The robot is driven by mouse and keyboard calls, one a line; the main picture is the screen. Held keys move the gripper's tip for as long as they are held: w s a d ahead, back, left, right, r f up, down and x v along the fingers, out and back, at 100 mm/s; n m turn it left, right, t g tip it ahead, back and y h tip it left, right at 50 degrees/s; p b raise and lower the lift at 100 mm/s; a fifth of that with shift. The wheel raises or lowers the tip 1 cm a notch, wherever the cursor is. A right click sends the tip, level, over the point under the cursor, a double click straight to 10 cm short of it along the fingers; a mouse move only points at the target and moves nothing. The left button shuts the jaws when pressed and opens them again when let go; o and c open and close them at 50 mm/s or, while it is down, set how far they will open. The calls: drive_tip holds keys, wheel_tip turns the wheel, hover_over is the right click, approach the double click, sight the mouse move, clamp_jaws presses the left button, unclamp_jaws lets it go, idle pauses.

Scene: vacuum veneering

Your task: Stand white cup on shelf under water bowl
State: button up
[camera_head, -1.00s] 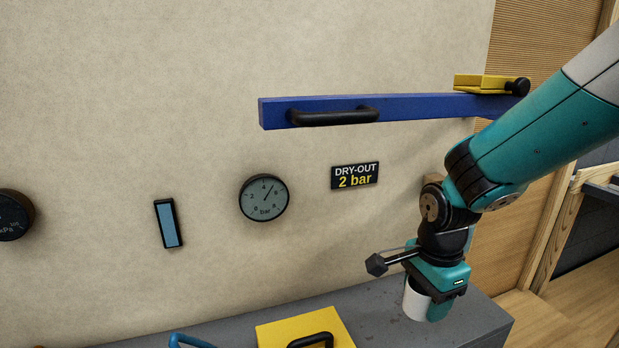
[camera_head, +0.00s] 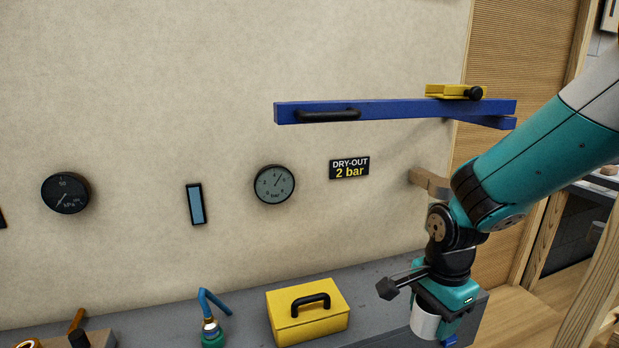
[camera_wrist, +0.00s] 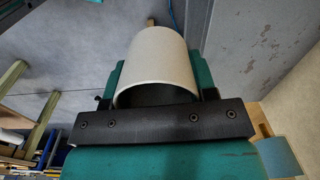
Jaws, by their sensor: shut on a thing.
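The white cup (camera_head: 424,322) is held in my gripper (camera_head: 440,311) at the lower right of the head view, in front of the right end of the grey bench. In the wrist view the white cup (camera_wrist: 158,62) sits between the two green fingers of my gripper (camera_wrist: 158,85), its rim facing the camera. The fingers are shut on its sides. The shelf and the water bowl cannot be made out in either view.
A grey bench top (camera_head: 385,277) carries a yellow box (camera_head: 308,313) with a black handle and a blue-handled valve (camera_head: 212,318). A blue clamp bar (camera_head: 390,110) juts from the wall above. A wooden post (camera_head: 588,290) stands at right.

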drive_tip(key=shift+w+d+f+n, duration=0.15)
drive_tip(key=shift+d+f+n, duration=0.25)
drive_tip(key=shift+f+n, duration=0.25)
drive_tip(key=s+d+f+n+p, duration=0.1)
drive_tip(key=d+f+n+p, duration=0.3)
drive_tip(key=d+f+n, duration=0.3)
wheel_tip(320, 180, down, 3)
drive_tip(key=n, duration=0.5)
drive_tip(key=shift+s+d+p, duration=0.15)
drive_tip(key=shift+d+p, duration=0.15)
drive_tip(key=shift+p, duration=0.1)
